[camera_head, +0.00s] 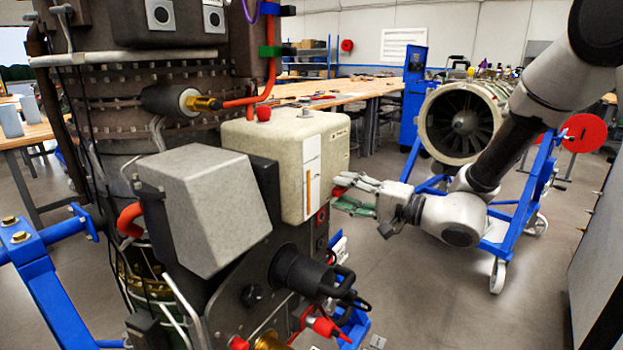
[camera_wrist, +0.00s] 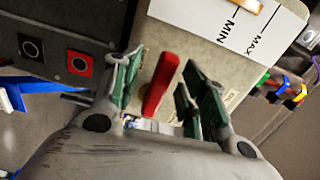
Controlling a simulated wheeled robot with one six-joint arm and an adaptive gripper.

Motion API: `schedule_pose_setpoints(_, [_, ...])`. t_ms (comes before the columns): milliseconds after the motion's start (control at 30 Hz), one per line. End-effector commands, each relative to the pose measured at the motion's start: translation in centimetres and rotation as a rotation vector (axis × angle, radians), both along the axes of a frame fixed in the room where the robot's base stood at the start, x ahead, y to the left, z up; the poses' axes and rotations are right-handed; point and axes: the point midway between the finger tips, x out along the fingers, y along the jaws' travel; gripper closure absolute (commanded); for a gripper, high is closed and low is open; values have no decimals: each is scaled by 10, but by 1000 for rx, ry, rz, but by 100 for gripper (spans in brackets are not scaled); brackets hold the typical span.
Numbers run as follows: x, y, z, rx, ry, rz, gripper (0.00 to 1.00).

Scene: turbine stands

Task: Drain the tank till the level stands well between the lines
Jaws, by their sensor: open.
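The cream tank (camera_head: 285,140) stands left of my gripper (camera_head: 347,192). Its front carries a white gauge strip (camera_head: 313,150) with an amber column (camera_head: 308,195) reaching roughly halfway up. In the wrist view the gauge (camera_wrist: 225,20) shows MIN and MAX marks. Only a bit of amber (camera_wrist: 247,4) shows at the top edge, so the exact level against the lines cannot be read. A red lever (camera_wrist: 161,82) on the tank stands between the open, green-padded fingers of my gripper (camera_wrist: 166,72). The fingers look apart from it on both sides.
A dark unit with a grey box (camera_head: 210,205) and black connector (camera_head: 300,270) stands in front and left of the tank. A turbine (camera_head: 462,120) on a blue stand (camera_head: 520,205) is behind my arm. The floor at lower right is clear.

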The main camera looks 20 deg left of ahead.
Motion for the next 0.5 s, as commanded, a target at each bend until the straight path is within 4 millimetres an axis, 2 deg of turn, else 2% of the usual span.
schedule_pose_setpoints(500, [-11, -45, 0, 0, 1, -2, 57])
